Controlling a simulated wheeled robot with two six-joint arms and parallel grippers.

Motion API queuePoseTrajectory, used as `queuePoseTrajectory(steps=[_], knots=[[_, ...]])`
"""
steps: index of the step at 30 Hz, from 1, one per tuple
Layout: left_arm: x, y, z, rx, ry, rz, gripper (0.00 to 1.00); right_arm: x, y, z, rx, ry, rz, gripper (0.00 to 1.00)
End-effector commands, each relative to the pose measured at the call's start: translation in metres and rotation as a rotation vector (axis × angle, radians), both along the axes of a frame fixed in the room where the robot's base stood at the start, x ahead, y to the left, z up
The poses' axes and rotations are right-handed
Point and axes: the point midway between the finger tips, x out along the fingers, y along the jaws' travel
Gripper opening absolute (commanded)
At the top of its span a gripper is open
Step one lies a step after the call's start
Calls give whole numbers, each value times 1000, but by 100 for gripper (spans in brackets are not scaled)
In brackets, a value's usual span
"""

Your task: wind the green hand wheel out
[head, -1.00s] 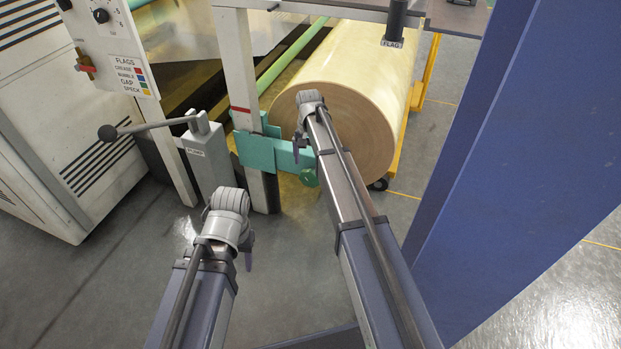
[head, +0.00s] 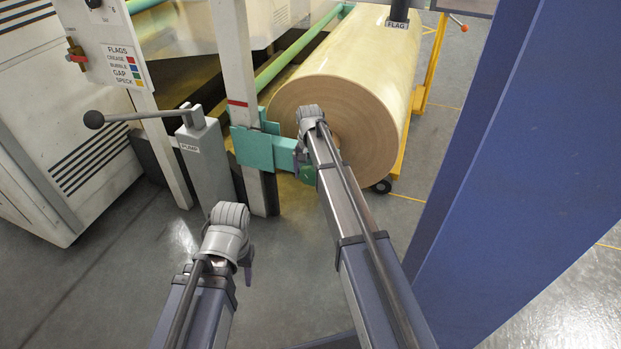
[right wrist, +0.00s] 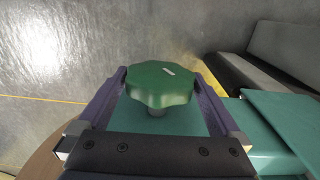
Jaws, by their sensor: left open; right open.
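In the head view the wheel (head: 308,174) shows partly, at the end of the teal bracket (head: 258,150), beside my right arm. My right gripper (head: 301,150) is mostly hidden there behind its wrist. My left gripper (head: 248,268) hangs open and empty at the lower left, away from the wheel.
A large cream roll (head: 340,100) stands behind the bracket. A grey pump (head: 205,160) with a ball-ended lever (head: 140,117) is left of the white post (head: 236,60). A blue column (head: 520,190) rises on the right. Floor is clear at lower left.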

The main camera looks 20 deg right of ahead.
Motion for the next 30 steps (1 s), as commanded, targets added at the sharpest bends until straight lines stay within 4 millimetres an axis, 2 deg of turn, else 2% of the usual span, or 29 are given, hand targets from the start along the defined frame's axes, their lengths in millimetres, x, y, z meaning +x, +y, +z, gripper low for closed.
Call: queuePoseTrajectory(steps=[4,20,30], knots=[[0,0,1,0,0,0,50,0,0,1,0,0,0,100],[0,0,1,0,0,0,50,0,0,1,0,0,0,40],[0,0,-2,0,0,0,50,2,1,-1,-63,41,1,39]])
